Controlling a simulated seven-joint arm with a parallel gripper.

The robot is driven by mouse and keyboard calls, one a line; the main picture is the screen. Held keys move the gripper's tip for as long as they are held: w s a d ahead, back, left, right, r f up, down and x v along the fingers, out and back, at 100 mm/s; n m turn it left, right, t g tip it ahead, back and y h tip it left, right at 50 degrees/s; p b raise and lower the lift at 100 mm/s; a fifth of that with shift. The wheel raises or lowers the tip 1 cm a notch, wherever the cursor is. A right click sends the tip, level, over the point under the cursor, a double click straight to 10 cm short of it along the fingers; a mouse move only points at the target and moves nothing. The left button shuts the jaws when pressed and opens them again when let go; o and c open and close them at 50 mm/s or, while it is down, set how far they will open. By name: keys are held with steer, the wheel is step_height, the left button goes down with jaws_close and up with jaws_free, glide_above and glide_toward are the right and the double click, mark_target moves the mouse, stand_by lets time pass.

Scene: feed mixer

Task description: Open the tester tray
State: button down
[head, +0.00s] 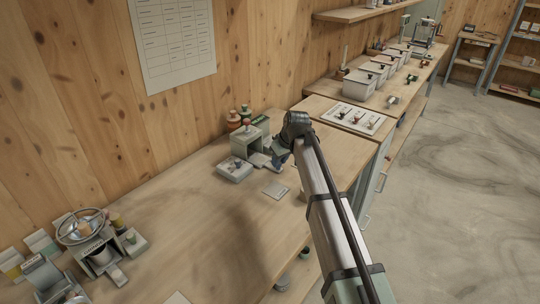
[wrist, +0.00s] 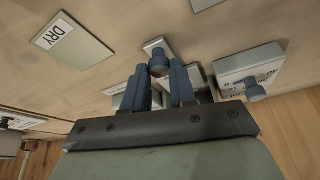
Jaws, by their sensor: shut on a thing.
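The tester (head: 251,136) is a small grey-green housing on the wooden bench in the head view. Its pale tray (head: 258,159) shows low at the front, partly hidden by my gripper (head: 277,160). In the wrist view a small pale piece that looks like the tray's front (wrist: 154,45) carries a round blue-grey knob (wrist: 159,63). My gripper's blue fingers (wrist: 161,72) are shut on this knob, one on each side. I cannot tell how far the tray is out of the housing.
A low white box (head: 235,169) with a knob stands left of the tester; it also shows in the wrist view (wrist: 249,66). A card marked DRY (wrist: 74,40) lies flat on the bench. Bottles (head: 233,121) stand behind the tester.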

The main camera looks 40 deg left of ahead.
steer(key=d, duration=0.5)
steer(key=c, duration=0.9)
jaws_free()
steer(key=shift+r, duration=0.1)
steer(key=v, duration=1.3)
steer(key=shift+d+r, duration=0.2)
steer(key=shift+r, duration=0.1)
steer(key=shift+s, duration=0.1)
